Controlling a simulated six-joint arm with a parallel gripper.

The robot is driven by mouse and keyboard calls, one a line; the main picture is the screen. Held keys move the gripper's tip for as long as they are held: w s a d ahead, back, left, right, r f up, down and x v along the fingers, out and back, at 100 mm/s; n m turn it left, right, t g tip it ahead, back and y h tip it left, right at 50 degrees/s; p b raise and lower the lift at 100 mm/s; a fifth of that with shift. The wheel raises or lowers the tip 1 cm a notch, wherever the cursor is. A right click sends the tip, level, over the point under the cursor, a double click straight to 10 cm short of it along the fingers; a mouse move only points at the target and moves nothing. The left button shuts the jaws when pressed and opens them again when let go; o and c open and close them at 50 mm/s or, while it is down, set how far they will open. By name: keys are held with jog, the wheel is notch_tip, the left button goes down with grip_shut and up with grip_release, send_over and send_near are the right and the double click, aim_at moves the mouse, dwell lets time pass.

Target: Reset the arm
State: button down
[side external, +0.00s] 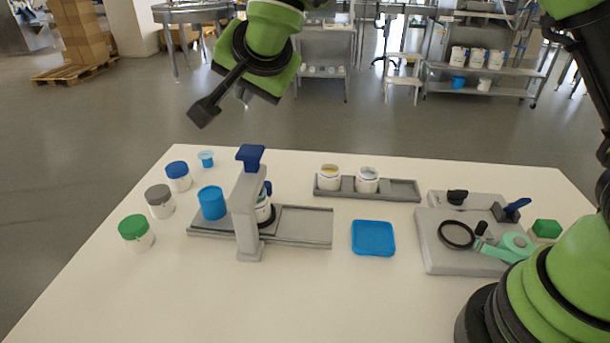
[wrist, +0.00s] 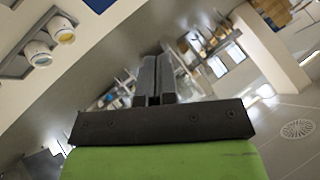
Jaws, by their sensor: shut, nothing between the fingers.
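My gripper (side external: 204,112) is up in the air above the far left part of the white table (side external: 310,290), angled down to the left. In the wrist view its two dark fingers (wrist: 154,80) are together, with nothing between them. It touches nothing on the table. Below it and to the right stands a grey press-like stand (side external: 247,215) with a blue top, beside a grey rail tray (side external: 305,226).
Jars with green (side external: 135,230), grey (side external: 159,201) and blue (side external: 178,176) lids line the left edge, near a small blue cup (side external: 206,158). A rack (side external: 402,190) holds two open jars. A blue square (side external: 373,238) lies mid-table. A grey tool board (side external: 440,250) is at right.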

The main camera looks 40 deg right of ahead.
jog(key=s+d+r+n+g, duration=0.1)
jog(key=s+d+r, duration=0.25)
jog(key=s, duration=0.25)
jog(key=s+d+r+n+y, duration=0.1)
jog(key=s+d+r, duration=0.1)
jog(key=s+d, duration=0.35)
jog(key=s+d+r+n+g, duration=0.1)
jog(key=s+d+r, duration=0.15)
jog(key=s, duration=0.55)
jog(key=s+f+n+y, duration=0.2)
jog(key=s+n, duration=0.1)
jog(key=s, duration=0.7)
jog(key=shift+a+f+n, duration=0.15)
jog(key=shift+f+n, duration=0.05)
jog(key=shift+n, duration=0.2)
